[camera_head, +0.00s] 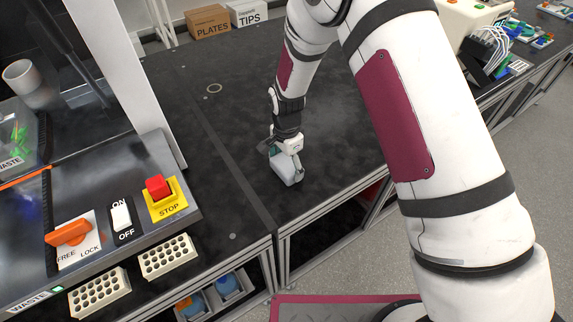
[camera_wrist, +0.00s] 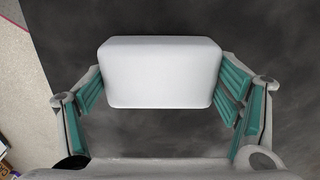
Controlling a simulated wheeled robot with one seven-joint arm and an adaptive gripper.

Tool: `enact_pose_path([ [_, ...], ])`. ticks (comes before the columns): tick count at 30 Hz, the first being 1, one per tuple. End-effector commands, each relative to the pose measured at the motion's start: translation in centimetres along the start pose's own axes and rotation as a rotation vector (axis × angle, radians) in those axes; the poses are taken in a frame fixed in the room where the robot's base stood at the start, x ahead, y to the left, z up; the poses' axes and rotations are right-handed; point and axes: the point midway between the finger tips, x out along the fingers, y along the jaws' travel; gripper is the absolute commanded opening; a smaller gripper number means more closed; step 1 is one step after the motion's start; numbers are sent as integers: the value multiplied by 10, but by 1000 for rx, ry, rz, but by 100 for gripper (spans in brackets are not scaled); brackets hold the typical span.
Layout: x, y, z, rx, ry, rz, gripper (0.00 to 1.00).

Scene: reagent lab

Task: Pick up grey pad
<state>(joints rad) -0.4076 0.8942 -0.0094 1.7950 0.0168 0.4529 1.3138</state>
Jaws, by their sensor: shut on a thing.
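The grey pad (camera_wrist: 160,72) is a pale, rounded block between my gripper's green-lined fingers in the wrist view. My gripper (camera_wrist: 163,90) is shut on it, with one finger against each short side. In the head view the grey pad (camera_head: 289,170) is at or just above the dark bench top, below my gripper (camera_head: 285,153). I cannot tell whether its underside touches the bench.
The dark bench top (camera_head: 230,125) around the pad is mostly clear. At the left stand a console with a red stop button (camera_head: 158,187) and two white perforated racks (camera_head: 167,257). Boxes marked PLATES (camera_head: 208,22) and TIPS (camera_head: 247,12) are behind.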

Motion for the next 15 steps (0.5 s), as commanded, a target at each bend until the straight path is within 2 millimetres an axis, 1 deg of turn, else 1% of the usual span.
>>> enact_pose_path([
  [5,-11,-1,0,-1,1,-2,55],
  [11,-37,-2,0,0,1,-5,55],
  [12,-35,9,7,-2,-1,2,55],
  [15,-38,28,21,-4,0,2,55],
])
